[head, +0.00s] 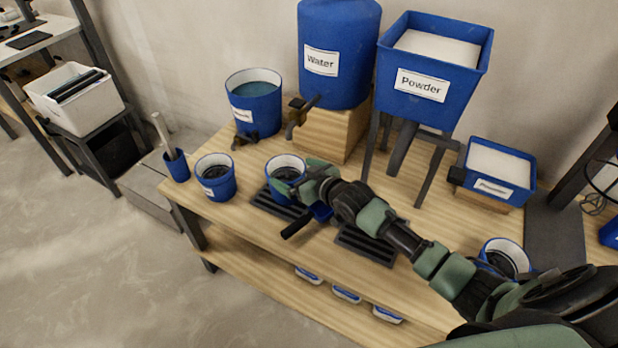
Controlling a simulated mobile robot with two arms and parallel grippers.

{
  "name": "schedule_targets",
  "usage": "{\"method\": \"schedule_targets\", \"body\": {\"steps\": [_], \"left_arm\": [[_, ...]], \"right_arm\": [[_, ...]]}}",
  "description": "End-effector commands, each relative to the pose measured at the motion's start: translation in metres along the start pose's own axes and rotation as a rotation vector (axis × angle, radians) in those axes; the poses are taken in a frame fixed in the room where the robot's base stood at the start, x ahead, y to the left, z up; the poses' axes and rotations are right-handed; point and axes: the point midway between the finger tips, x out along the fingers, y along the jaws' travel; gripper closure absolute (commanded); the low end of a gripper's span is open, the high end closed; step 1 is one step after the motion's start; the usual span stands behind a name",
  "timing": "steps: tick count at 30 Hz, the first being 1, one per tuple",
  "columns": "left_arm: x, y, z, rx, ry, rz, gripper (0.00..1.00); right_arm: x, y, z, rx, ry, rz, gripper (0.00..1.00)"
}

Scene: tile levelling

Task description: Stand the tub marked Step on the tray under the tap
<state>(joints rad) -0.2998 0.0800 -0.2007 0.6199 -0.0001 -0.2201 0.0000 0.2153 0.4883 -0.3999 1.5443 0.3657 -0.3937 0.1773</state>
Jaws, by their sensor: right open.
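A blue tub (272,172) with a white inside stands on the left black slatted tray (266,207), below the tap (297,115) of the Water barrel (340,75). Its front marking is not readable, so I cannot tell whether it says Step. My right gripper (308,182) is open at the tub's right side and partly hides it. Whether its fingers touch the tub is unclear. Another blue tub (216,190) with a label too small to read stands to the left of the tray. My left gripper is not in view.
A blue Powder hopper (425,85) stands on legs above the right slatted tray (366,245). A water bucket (253,115), a small powder bin (500,172) and another tub (505,256) are on the bench. A tool holder (177,167) stands at the left edge.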

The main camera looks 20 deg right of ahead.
Motion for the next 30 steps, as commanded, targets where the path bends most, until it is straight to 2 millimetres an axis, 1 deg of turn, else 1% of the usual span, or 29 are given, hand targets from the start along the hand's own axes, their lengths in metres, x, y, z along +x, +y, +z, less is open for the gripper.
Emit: {"method": "schedule_targets", "body": {"steps": [1,6,9,12,15,18,30], "left_arm": [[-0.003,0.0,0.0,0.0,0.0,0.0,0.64],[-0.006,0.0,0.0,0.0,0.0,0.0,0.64],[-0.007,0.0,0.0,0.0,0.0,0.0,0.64],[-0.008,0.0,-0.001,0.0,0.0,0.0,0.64],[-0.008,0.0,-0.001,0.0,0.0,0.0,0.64],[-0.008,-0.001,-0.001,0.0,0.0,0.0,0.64],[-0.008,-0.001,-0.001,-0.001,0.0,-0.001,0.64]], "right_arm": [[-0.013,0.0,0.0,-0.001,-0.002,-0.001,0.0],[-0.051,0.0,0.001,-0.002,-0.002,-0.001,0.0],[-0.069,-0.001,0.0,-0.002,-0.002,-0.001,0.0],[-0.082,0.0,0.001,0.0,-0.001,0.0,0.0],[-0.09,0.0,0.0,-0.001,0.0,0.0,0.0],[-0.094,0.0,-0.001,0.0,0.001,0.0,0.0],[-0.093,0.0,-0.001,0.0,0.001,0.0,0.0]]}}
